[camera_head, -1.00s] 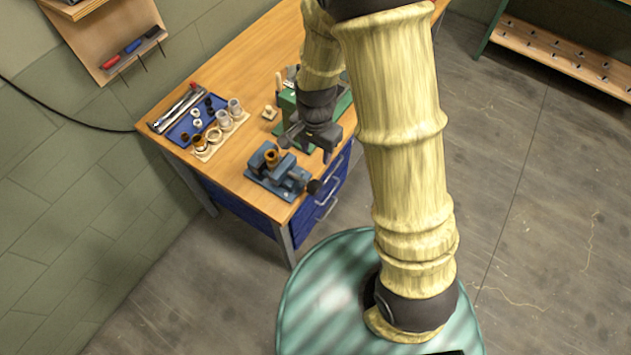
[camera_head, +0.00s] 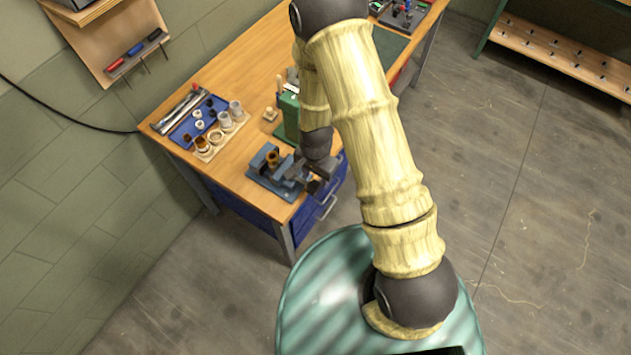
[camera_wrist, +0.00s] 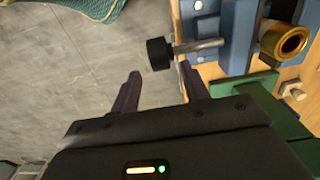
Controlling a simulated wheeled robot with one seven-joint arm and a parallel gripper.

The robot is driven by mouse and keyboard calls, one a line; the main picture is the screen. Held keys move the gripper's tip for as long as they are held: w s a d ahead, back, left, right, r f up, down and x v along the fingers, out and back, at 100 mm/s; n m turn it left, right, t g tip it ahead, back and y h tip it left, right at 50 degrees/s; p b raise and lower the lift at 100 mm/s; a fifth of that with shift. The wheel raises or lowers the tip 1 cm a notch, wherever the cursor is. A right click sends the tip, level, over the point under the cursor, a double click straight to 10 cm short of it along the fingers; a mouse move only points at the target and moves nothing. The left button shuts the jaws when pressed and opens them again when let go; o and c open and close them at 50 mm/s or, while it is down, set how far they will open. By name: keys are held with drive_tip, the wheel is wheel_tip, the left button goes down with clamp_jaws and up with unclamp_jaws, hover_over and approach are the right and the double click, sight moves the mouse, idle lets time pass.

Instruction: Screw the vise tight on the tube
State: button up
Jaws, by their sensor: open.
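The blue vise (camera_head: 270,178) stands near the front corner of the workbench, with the brass-coloured tube (camera_head: 272,158) upright in it. In the wrist view the vise (camera_wrist: 233,38) is at the upper right, with the shiny tube (camera_wrist: 284,42) beside it. The vise's screw, a metal rod with a black knob (camera_wrist: 158,53), points left over the bench edge. My gripper (camera_wrist: 162,88) is open and empty; the knob appears just beyond its fingertips, between their lines. In the head view my gripper (camera_head: 303,180) is at the vise's screw end and hides the knob.
A green object (camera_head: 289,115) stands behind the vise, close to my wrist. A blue tray (camera_head: 196,120) and a wooden holder with several rings and cups (camera_head: 221,137) lie to the left. Floor (camera_head: 530,200) is open right of the bench.

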sight(316, 183)
drive_tip(key=shift+f+p, duration=0.65)
drive_tip(key=shift+f, duration=1.95)
drive_tip(key=shift+c, duration=0.4)
drive_tip(key=c, duration=0.7)
